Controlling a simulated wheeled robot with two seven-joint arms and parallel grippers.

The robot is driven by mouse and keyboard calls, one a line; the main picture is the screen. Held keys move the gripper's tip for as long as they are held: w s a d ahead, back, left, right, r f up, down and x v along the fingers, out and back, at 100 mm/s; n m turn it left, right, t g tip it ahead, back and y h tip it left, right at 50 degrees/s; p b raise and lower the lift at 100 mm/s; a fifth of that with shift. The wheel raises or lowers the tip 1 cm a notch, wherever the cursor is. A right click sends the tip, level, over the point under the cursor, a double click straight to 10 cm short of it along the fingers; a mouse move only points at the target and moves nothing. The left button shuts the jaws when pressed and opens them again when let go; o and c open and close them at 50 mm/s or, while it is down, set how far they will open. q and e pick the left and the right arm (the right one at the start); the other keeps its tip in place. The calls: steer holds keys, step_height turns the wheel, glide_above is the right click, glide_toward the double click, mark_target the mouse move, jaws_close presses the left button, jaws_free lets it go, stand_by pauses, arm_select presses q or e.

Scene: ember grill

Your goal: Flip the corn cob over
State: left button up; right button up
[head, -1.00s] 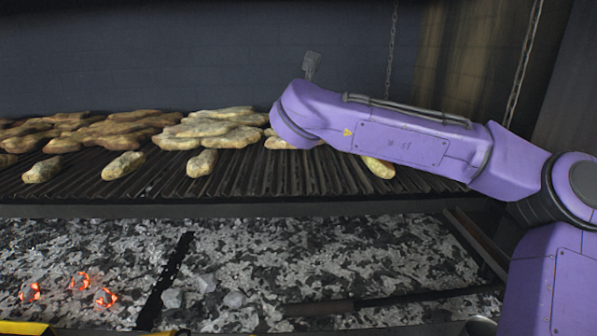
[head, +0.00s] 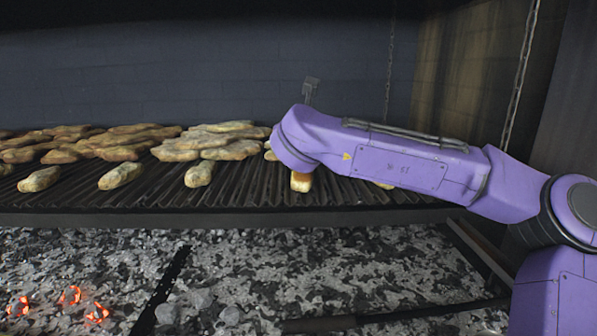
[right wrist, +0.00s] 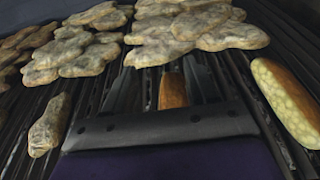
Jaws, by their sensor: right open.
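An orange-brown piece, which I take for the corn cob, lies on the grill in the right wrist view (right wrist: 172,90). In the head view the cob (head: 301,182) shows below the end of my right arm, brownish on top and yellower lower down. My right gripper (right wrist: 160,88) is open, with one finger on each side of the cob and visible gaps. In the head view this gripper is hidden behind my purple arm. My left gripper is not in view.
A pale yellow, bumpy piece (right wrist: 285,100) lies to the right on the grill grate (head: 240,190). Several brown pieces (head: 215,142) are heaped behind. A smaller piece (head: 198,176) lies to the left. Glowing coals (head: 70,296) are below; chains hang at the right.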

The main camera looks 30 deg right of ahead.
steer(key=o, duration=0.6)
steer(key=shift+c, duration=0.2)
steer(key=s+a+r, duration=0.8)
steer(key=s, duration=0.4)
steer(key=shift+s+r, duration=0.35)
steer(key=shift+r, duration=0.05)
